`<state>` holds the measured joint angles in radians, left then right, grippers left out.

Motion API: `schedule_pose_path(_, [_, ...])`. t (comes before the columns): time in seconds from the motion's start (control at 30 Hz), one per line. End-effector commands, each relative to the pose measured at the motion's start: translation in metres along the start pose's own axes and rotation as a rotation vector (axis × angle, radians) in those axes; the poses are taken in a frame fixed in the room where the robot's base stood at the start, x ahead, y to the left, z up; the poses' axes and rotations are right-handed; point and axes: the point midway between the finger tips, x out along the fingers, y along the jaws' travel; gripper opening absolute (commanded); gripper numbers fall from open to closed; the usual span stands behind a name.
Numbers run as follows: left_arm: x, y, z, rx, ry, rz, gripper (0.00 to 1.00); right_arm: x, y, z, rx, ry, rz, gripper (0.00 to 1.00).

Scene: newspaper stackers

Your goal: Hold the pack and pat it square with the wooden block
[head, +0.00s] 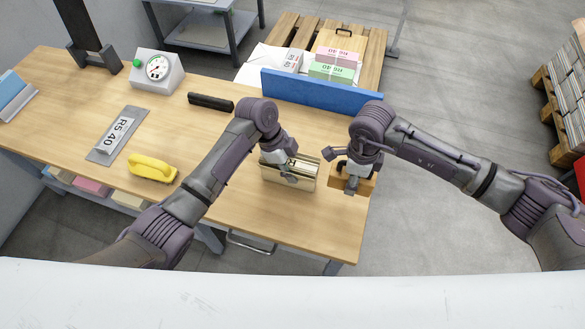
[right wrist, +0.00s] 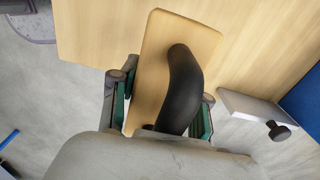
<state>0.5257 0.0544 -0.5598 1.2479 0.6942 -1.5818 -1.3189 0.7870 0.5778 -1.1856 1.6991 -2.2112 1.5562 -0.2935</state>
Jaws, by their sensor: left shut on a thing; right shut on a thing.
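The pack (head: 290,180) is a cream and golden stack near the right end of the wooden table. My left gripper (head: 281,165) is shut on it from above and hides part of it. The wooden block (head: 365,186) is just right of the pack, at the table's right edge. My right gripper (head: 352,183) is shut on the block. In the right wrist view the block (right wrist: 190,50) shows as a light wooden board with a black curved handle (right wrist: 182,85), between the gripper fingers (right wrist: 160,105).
A blue board (head: 320,95) stands behind the pack. A yellow tool (head: 152,167), a grey plate with a "RS 40" label (head: 118,135), a black bar (head: 210,103) and a dial box (head: 157,72) lie to the left. A pallet (head: 370,45) with bundles is beyond the table.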

Motion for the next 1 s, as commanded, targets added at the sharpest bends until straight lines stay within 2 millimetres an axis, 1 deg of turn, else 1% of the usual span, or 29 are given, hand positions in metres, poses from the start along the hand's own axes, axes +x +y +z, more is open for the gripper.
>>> schedule_pose_path(0.03, [-0.0004,-0.0002,-0.0001,0.0,0.0,-0.001,0.0,-0.0044,-0.0009,0.0003,0.0,-0.002,-0.003,0.01])
schedule_pose_path(0.13, [-0.0004,-0.0003,-0.0001,0.0,0.0,-0.001,0.0,-0.0088,-0.0005,0.0002,0.0,-0.001,-0.003,0.01])
schedule_pose_path(0.4, [-0.0005,-0.0003,-0.0002,0.0,0.0,-0.001,0.0,-0.0102,-0.0003,-0.0001,0.001,-0.001,-0.002,0.01])
schedule_pose_path(0.43, [-0.0005,-0.0003,-0.0002,0.0,0.0,-0.001,0.34,-0.0102,-0.0003,-0.0001,0.001,-0.001,-0.002,0.01])
schedule_pose_path(0.5, [-0.0004,-0.0002,-0.0002,0.0,0.0,-0.001,0.46,-0.0101,-0.0003,-0.0001,0.001,-0.001,-0.002,0.01])
schedule_pose_path(0.6, [-0.0004,-0.0002,-0.0002,0.0,0.0,-0.001,0.6,-0.01,-0.0004,-0.0001,0.001,-0.001,-0.002,0.01])
schedule_pose_path(0.87, [-0.0005,-0.0002,-0.0002,0.0,0.0,0.0,0.6,-0.0099,-0.0003,0.0,0.001,-0.001,-0.001,0.01])
schedule_pose_path(1.0, [-0.0085,-0.0008,0.0004,0.0,0.0,-0.002,0.6,-0.0099,-0.0003,0.0,0.001,-0.001,-0.001,0.01])
